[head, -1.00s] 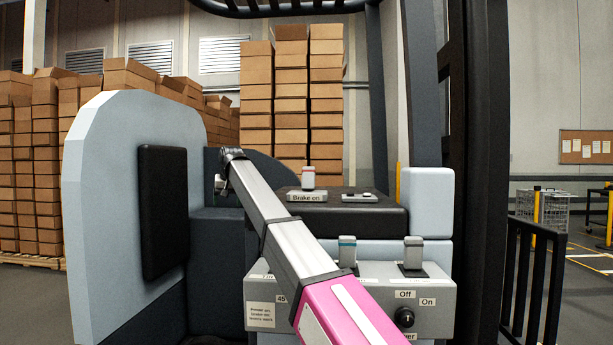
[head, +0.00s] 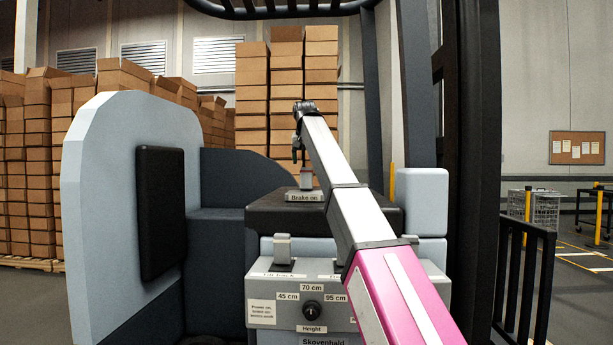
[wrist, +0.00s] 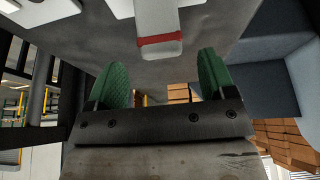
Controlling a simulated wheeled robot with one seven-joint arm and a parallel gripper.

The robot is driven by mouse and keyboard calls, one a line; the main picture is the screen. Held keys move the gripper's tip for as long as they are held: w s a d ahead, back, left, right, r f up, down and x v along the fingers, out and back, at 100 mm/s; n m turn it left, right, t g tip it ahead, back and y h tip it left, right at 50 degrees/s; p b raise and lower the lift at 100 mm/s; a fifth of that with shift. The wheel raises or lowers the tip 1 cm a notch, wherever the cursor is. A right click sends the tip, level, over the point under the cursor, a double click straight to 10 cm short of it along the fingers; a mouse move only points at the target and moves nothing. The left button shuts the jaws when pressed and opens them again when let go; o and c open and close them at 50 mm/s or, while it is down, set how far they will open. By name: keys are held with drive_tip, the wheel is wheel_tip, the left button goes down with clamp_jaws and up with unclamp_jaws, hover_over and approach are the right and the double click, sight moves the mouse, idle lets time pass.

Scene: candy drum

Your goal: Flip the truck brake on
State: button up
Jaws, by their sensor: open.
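My gripper (head: 299,153) is at the lever's top in the head view, pointing down. The wrist view shows my gripper (wrist: 163,78) open, with nothing between the fingers. I cannot tell whether a finger touches the lever. My arm hides the right part of the console top.
A grey control panel (head: 262,335) with a height knob (head: 311,310) and another grey lever (head: 283,250) is in front. A light-blue backrest (head: 110,190) stands left, and a dark mast post (head: 470,170) right. Stacked boxes (head: 287,90) are behind.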

sight(307, 175)
drive_tip(key=x, duration=0.6)
drive_tip(key=shift+w+f, duration=0.15)
drive_tip(key=shift+f, duration=0.05)
drive_tip(key=c, duration=1.3)
drive_tip(key=s+t, duration=0.3)
drive_tip(key=t, duration=0.1)
drive_tip(key=shift+s+r, duration=0.15)
drive_tip(key=shift+r, duration=0.15)
drive_tip(key=s+t, duration=0.2)
drive_tip(key=t, duration=0.1)
drive_tip(key=shift+s+a+t, duration=0.1)
drive_tip(key=shift+s+t, duration=0.15)
drive_tip(key=shift+t, duration=0.05)
drive_tip(key=shift+s+f, duration=0.1)
drive_tip(key=shift+s, duration=0.35)
